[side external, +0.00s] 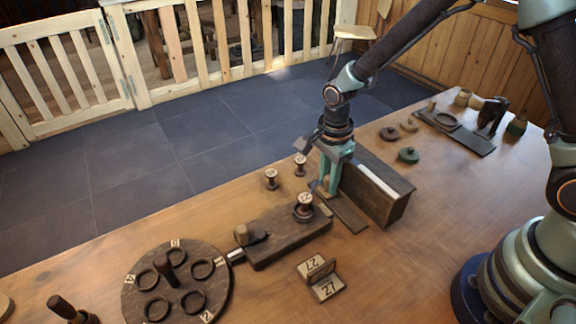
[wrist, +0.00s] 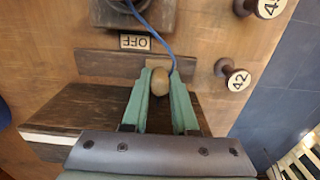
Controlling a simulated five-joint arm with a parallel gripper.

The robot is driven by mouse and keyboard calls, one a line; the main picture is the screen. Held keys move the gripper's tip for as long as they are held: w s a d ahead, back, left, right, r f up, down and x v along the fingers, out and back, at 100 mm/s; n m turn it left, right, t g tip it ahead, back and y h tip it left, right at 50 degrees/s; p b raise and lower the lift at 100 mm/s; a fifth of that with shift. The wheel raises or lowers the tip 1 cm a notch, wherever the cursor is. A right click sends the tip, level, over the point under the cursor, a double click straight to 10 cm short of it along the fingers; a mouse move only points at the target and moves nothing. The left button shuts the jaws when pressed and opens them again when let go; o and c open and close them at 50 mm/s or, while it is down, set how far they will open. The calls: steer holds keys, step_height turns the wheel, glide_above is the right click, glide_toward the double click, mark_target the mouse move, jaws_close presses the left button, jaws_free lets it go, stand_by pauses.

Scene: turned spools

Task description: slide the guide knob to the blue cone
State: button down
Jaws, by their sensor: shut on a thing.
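My gripper (side external: 328,188) points down at the dark slotted-looking board (side external: 347,214) beside a long dark box. In the wrist view its two green fingers (wrist: 160,85) stand either side of a rounded tan knob (wrist: 160,82) and are shut on it. In the side view the knob is mostly hidden by the fingers. A thin blue cord (wrist: 158,37) runs from the dark block (wrist: 134,16) to the knob. An OFF label (wrist: 136,43) lies between the block and the board. I see no blue cone in either view.
The long dark box (side external: 378,190) with a white strip stands right of my gripper. Two labelled spools (side external: 271,179) stand to its left. A dark block (side external: 288,237) bears another spool. A round plate with rings (side external: 217,277) and a 27 card (side external: 320,277) stand nearer.

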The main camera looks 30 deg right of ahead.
steer(key=c, duration=0.7)
jaws_free()
steer(key=shift+r, duration=3.5)
jaws_close()
